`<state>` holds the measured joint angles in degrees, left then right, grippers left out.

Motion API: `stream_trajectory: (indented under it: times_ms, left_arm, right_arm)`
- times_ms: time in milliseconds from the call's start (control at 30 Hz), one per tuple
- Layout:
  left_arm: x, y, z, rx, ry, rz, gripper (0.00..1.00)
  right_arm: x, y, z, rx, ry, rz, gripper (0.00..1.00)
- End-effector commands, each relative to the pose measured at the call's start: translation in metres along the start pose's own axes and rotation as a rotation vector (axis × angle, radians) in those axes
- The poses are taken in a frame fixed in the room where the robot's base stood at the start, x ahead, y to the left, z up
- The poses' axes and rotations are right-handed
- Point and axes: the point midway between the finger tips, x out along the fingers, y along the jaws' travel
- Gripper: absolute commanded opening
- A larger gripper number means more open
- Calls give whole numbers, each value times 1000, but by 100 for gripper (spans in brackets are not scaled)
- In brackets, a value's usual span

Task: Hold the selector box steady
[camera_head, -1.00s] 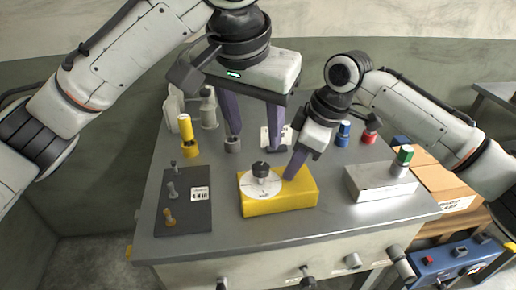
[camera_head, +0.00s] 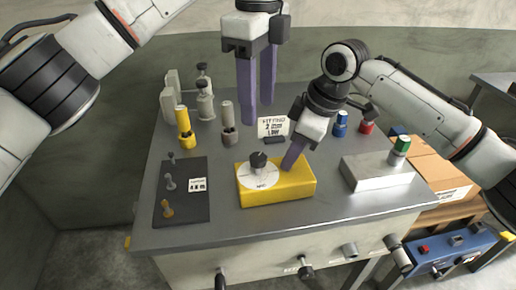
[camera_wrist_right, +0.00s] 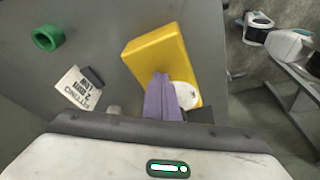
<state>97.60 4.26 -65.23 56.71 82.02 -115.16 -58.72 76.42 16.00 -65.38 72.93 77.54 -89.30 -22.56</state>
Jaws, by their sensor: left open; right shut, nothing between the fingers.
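The yellow selector box (camera_head: 285,190) sits on the grey table, with a white round dial and a black knob (camera_head: 258,160) on its top left part. The box also shows in the right wrist view (camera_wrist_right: 160,50), where the fingers partly cover the dial. My right gripper (camera_head: 290,163) is shut and empty, its purple fingertips at the top of the box, right of the knob; whether they touch it I cannot tell. It also shows in the right wrist view (camera_wrist_right: 162,98). My left gripper (camera_head: 257,112) is open and empty, pointing down above the table behind the box.
A dark panel (camera_head: 190,205) with small levers lies left of the box. A white block (camera_head: 375,172) with a green-capped cylinder (camera_head: 400,150) stands right. Behind are a white label card (camera_head: 272,127), a yellow cylinder (camera_head: 184,122), and blue (camera_head: 341,120) and red (camera_head: 367,125) pieces.

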Motion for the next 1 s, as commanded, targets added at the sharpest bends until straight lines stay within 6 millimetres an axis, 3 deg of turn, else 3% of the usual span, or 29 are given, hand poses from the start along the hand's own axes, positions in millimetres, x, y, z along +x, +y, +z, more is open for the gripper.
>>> stream_trajectory:
  times_ms: [167,700,1000]
  left_arm:
    - [14,0,0,28,3,6,48]
    - [108,0,1,23,2,5,48]
    - [121,0,0,24,2,3,48]
  right_arm:
    - [7,-1,6,5,-16,-7,0]
    - [7,-1,6,5,-16,-7,0]
    - [7,-1,6,5,-16,-7,0]
